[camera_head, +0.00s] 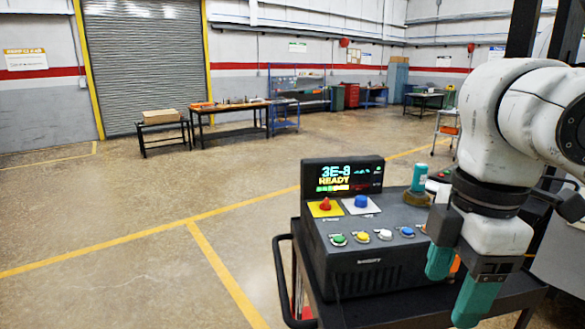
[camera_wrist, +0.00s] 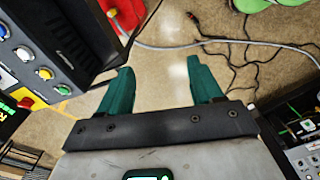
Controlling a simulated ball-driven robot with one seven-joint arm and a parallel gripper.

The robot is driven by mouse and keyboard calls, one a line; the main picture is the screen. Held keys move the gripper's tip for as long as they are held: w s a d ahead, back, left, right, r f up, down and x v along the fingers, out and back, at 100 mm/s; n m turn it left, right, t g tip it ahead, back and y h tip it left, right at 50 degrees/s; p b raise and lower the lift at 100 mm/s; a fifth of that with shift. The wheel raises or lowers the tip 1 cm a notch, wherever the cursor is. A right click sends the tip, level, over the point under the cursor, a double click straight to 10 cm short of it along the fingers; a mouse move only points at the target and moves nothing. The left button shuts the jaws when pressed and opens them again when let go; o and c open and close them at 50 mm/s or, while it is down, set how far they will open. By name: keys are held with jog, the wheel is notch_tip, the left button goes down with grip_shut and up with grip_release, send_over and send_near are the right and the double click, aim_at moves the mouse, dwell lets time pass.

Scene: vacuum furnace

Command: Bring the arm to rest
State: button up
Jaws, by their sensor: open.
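My gripper (camera_head: 455,288) is at the right of the head view, just in front of and beside the control box on the cart. Its two teal fingers are apart. In the wrist view my gripper (camera_wrist: 160,85) is open, with only floor and cables seen between and beyond the fingers. The control box (camera_head: 365,277) has a display (camera_head: 342,175) reading "3E-8 READY", a red knob and a blue knob on top, and several coloured buttons on its front. My arm is bent at the right of the head view and partly hides the box's right side.
The box stands on a dark cart (camera_head: 400,303) with a handle (camera_head: 284,280) at its left. In the wrist view, cables (camera_wrist: 232,50) lie on the floor. Open floor (camera_head: 120,225) with yellow lines is at the left. Workbenches (camera_head: 228,107) stand far back near a roller shutter (camera_head: 147,62).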

jog(key=w+a+f+m+t+y, duration=0.35)
jog(key=w+a+f+y, duration=0.25)
jog(key=a, duration=0.2)
jog(key=s+d+f+m, duration=0.1)
jog(key=s+f+m, duration=0.15)
jog(key=f, duration=0.45)
jog(key=s+d+f+m+t, duration=0.1)
jog(key=f+m, duration=0.3)
jog(key=f, duration=0.3)
jog(key=s+d+f+m, duration=0.2)
jog(key=f+m, duration=0.1)
jog(key=f, duration=0.4)
jog(key=s+d+f+m+g+h, duration=0.1)
jog(key=s+d+f, duration=0.3)
jog(key=s, duration=0.4)
jog(key=s+d+f+m+g+h, duration=0.1)
jog(key=s+d+f+m+h, duration=0.1)
jog(key=s+f, duration=0.4)
jog(key=s+d+f+m+g+h, duration=0.1)
jog(key=s+d+f+m+h, duration=0.1)
jog(key=s+d+f, duration=0.3)
jog(key=s+d+h, duration=0.1)
jog(key=s, duration=0.3)
jog(key=shift+s+d+f+g+h, duration=0.3)
jog(key=shift+f+g, duration=0.05)
